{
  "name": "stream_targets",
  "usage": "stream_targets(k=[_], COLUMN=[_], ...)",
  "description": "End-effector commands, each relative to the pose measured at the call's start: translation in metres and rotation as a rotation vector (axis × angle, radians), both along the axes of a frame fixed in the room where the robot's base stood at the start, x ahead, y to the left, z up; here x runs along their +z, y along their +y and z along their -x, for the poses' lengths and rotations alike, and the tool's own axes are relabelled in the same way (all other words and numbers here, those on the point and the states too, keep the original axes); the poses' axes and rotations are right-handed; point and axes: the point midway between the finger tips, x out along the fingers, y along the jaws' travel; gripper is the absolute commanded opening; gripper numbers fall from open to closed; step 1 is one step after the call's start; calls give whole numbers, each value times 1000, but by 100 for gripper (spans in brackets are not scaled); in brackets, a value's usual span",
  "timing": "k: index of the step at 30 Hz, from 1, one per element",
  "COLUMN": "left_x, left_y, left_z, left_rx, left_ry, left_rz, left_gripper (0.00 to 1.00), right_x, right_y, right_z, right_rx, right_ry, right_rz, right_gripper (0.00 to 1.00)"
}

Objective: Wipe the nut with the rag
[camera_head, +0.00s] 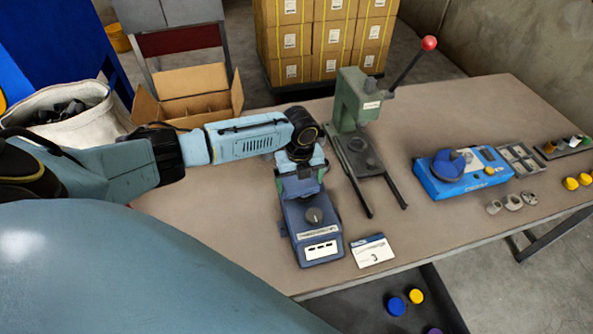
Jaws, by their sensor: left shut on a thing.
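My left arm comes in from the left, and its gripper (302,185) points down over the back part of a dark blue-grey bench device (294,238). The gripper is shut on a small blue-grey thing that seems to be the rag; the fingers and the device's similar colour make its outline hard to tell. A round grey metal piece (314,215), which may be the nut, sits on top of the device, just in front of the gripper. I cannot tell whether the rag touches it. My right gripper is not in view.
A green press (352,105) with a red-knobbed lever stands right of the gripper. A white card (372,250) lies near the front edge. A bright blue machine (440,183), several grey metal parts (513,202) and yellow caps are further right. An open cardboard box (190,82) stands behind my arm.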

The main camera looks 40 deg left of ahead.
Motion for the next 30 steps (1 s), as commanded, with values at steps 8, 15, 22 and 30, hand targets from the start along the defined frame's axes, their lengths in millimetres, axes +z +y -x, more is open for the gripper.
stream_targets(k=[8,15,22,30], left_x=[-2,-1,0,1], left_y=[-13,-21,-23,-18], left_z=[-16,-26,-27,-22], left_rx=[-1,-1,-1,0], left_ry=[-1,0,1,2], left_rz=[1,0,0,0], left_gripper=[72,72,72,72], right_x=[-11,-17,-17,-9], right_y=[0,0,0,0], right_z=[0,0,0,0], right_rx=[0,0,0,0], right_ry=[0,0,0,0], right_rz=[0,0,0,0], right_gripper=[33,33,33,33])
